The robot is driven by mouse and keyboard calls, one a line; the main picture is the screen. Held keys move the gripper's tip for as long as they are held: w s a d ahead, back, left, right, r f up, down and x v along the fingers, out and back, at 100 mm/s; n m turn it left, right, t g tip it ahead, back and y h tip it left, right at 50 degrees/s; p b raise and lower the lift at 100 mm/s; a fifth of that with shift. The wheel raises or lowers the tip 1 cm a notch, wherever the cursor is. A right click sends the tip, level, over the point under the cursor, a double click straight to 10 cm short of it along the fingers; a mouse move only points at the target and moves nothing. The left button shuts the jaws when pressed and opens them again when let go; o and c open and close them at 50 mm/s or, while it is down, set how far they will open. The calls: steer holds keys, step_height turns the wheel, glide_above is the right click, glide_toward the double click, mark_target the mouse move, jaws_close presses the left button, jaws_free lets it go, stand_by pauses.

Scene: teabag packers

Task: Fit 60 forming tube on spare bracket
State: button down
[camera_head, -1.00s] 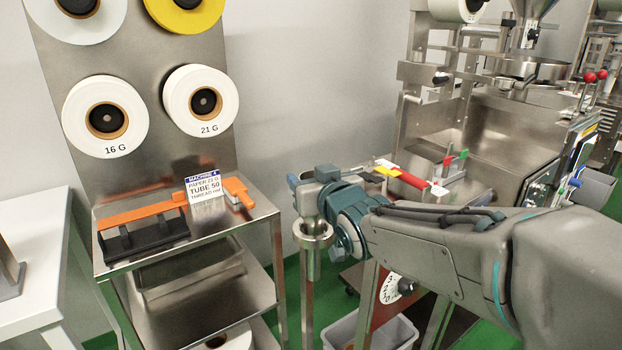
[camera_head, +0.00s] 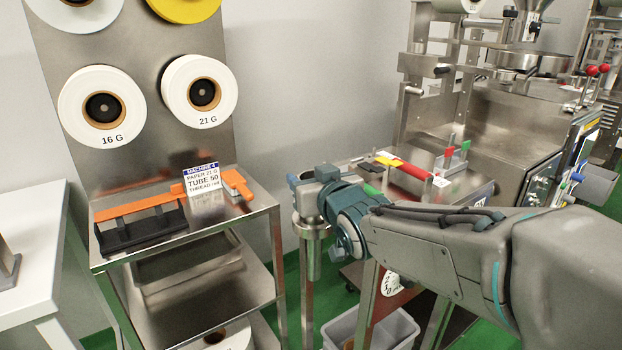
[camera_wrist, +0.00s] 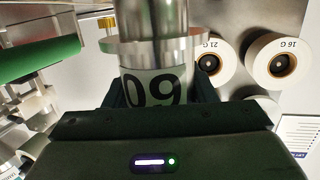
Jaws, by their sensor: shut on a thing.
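My gripper (camera_head: 309,205) is shut on the forming tube. Its pale band, marked 60 and appearing upside down, sits between my fingers in the wrist view (camera_wrist: 155,88). Right against the band is a shiny metal collar (camera_wrist: 152,46) with a metal cylinder beyond it. In the head view the collar (camera_head: 313,232) lies just below my gripper, with the metal cylinder (camera_head: 314,260) hanging under it. A thin metal post (camera_head: 307,310) runs down to the floor there. I cannot tell how much of the collar belongs to the bracket and how much to the tube.
A steel rack (camera_head: 262,208) on the left bears an orange and black tool (camera_head: 140,228) and a card (camera_head: 203,183) reading tube 50. Paper rolls hang above. A packing machine (camera_head: 480,130) stands right. A grey bin (camera_head: 385,330) is on the floor below.

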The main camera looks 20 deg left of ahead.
steer(key=shift+f+b, duration=1.15)
steer(key=shift+f, duration=0.1)
steer(key=c, duration=0.5)
jaws_free()
